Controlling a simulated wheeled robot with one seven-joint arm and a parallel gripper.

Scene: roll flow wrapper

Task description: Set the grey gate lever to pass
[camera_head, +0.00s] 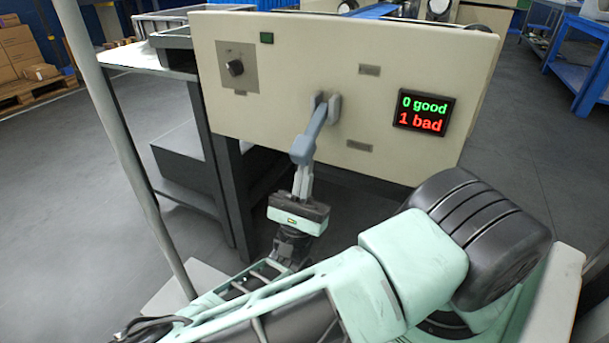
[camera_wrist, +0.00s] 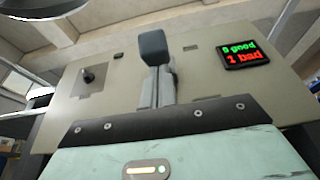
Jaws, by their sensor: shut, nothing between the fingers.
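The grey gate lever (camera_head: 317,125) is mounted on the cream panel (camera_head: 290,70) of the machine. Its blue-grey handle slants down and slightly left from the pivot in the head view. In the wrist view the handle's end (camera_wrist: 152,46) faces me above the fingers. My gripper (camera_head: 304,168) is shut and empty, with its fingertips just below the handle's end. In the wrist view the closed fingers (camera_wrist: 157,88) overlap the lower part of the handle. I cannot tell whether they touch it. Small label plates sit above (camera_head: 369,70) and below (camera_head: 359,146) the pivot, their text unreadable.
A display (camera_head: 424,112) right of the lever reads "0 good, 1 bad". A black knob (camera_head: 235,68) and a green button (camera_head: 267,38) are on the panel's left. A dark machine leg (camera_head: 229,180) stands below left.

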